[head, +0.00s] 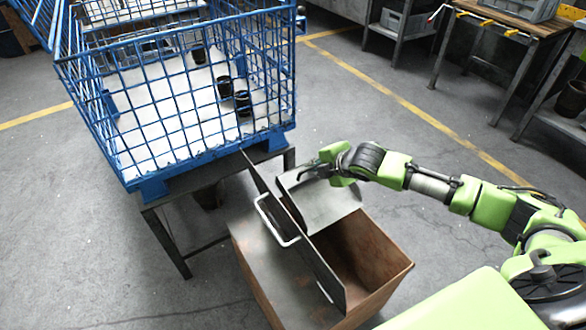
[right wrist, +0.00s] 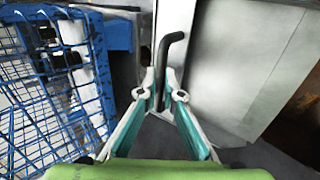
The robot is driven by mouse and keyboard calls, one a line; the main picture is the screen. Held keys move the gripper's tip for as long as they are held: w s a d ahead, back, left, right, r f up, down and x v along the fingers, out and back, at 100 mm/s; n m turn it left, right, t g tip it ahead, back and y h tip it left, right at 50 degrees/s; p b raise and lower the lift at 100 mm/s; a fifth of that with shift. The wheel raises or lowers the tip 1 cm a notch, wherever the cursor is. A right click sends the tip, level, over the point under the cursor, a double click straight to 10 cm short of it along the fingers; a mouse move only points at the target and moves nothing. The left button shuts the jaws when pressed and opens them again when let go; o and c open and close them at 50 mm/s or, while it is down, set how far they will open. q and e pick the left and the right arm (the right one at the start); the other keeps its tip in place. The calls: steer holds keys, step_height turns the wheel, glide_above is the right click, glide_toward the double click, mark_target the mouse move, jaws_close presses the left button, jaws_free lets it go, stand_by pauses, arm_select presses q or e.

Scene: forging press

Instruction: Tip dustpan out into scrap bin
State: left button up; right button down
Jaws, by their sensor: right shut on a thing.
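My right gripper (head: 322,168) is shut on the dark handle (right wrist: 172,62) of the dustpan (head: 325,201). The dustpan is a flat grey metal pan. In the head view it is over the far part of the scrap bin's opening, partly behind the raised flap. In the right wrist view its grey pan (right wrist: 235,65) fills the right side, and the handle stands between the fingertips (right wrist: 164,92). No scrap shows on the pan's visible face. The scrap bin (head: 384,268) is a rusty brown box, open on its right side. My left gripper is not in view.
A dark flap with a white handle (head: 278,221) stands up across the bin's middle. A blue mesh crate (head: 170,120) with several dark cups stands on a dark table (head: 166,204) at left. Workbenches (head: 520,30) stand at back right. The floor between is clear.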

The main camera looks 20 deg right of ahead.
steer(key=shift+w+r, duration=0.15)
steer(key=shift+w, duration=0.05)
steer(key=shift+w+g+p, duration=0.3)
steer(key=shift+g+p, duration=0.15)
steer(key=shift+g, duration=0.05)
steer(key=shift+w+a+g, duration=0.1)
steer(key=shift+w+g, duration=0.4)
steer(key=shift+w, duration=0.05)
steer(key=shift+w+a+g, duration=0.1)
steer(key=shift+w+g, duration=0.1)
steer(key=shift+g, duration=0.2)
steer(key=shift+w+f+h, duration=0.2)
steer(key=shift+f+h, duration=0.1)
steer(key=shift+f, duration=0.1)
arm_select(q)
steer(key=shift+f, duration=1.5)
arm_select(e)
steer(key=shift+w+g, duration=0.1)
steer(key=shift+g, duration=0.4)
